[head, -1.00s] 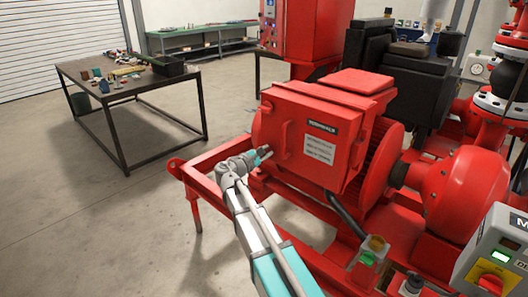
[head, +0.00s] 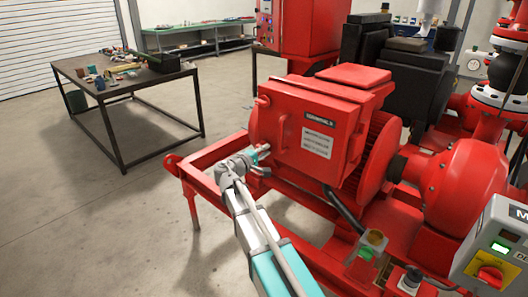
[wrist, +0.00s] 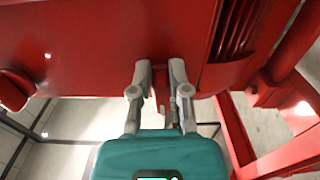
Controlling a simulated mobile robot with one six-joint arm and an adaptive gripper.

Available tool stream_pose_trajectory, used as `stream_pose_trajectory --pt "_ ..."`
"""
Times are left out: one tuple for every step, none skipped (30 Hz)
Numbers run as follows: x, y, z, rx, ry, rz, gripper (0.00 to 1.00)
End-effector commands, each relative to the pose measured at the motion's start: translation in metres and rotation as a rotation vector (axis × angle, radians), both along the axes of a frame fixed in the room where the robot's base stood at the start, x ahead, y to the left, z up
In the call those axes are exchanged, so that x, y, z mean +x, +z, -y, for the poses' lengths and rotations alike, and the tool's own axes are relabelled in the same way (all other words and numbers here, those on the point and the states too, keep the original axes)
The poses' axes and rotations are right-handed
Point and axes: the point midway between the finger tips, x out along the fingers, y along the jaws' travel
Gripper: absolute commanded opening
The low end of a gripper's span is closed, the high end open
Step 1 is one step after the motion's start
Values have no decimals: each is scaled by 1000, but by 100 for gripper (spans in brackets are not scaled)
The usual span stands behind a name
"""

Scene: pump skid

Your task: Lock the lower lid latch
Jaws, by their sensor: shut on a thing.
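The red terminal box (head: 318,140) has a closed lid with labels and a bar handle (head: 281,135) at its left. My gripper (head: 262,153) is at the box's lower left edge. In the wrist view, my gripper (wrist: 161,72) has its two grey fingers on either side of a small narrow part (wrist: 160,92) under the red box edge. This part appears to be the lower lid latch, and the fingers are shut on it. The fingers hide much of it, so its exact position is unclear.
The red skid frame (head: 200,168) runs below the box. A ribbed red motor (head: 380,150) is behind it. A control box with a yellow and red switch (head: 490,275) stands at lower right. A workbench (head: 130,88) is at left, with clear floor between.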

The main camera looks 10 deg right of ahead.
Motion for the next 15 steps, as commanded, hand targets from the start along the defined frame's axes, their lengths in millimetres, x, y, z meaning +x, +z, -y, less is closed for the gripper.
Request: stream_pose_trajectory --pt "9 2 0 0 8 18 0" --pt "9 2 0 6 8 27 0" --pt "10 2 0 12 8 35 0" --pt "10 2 0 16 8 40 0" --pt "10 2 0 19 8 45 0" --pt "10 2 0 23 8 50 0" --pt "10 2 0 25 8 53 0" --pt "10 2 0 26 8 55 0" --pt "10 2 0 27 8 57 0" --pt "10 2 0 28 8 57 0" --pt "11 2 0 28 8 57 0" --pt "11 2 0 28 8 57 0" --pt "11 2 0 28 8 57 0" --pt "11 3 0 28 8 57 0" --pt "11 3 0 28 8 57 0"
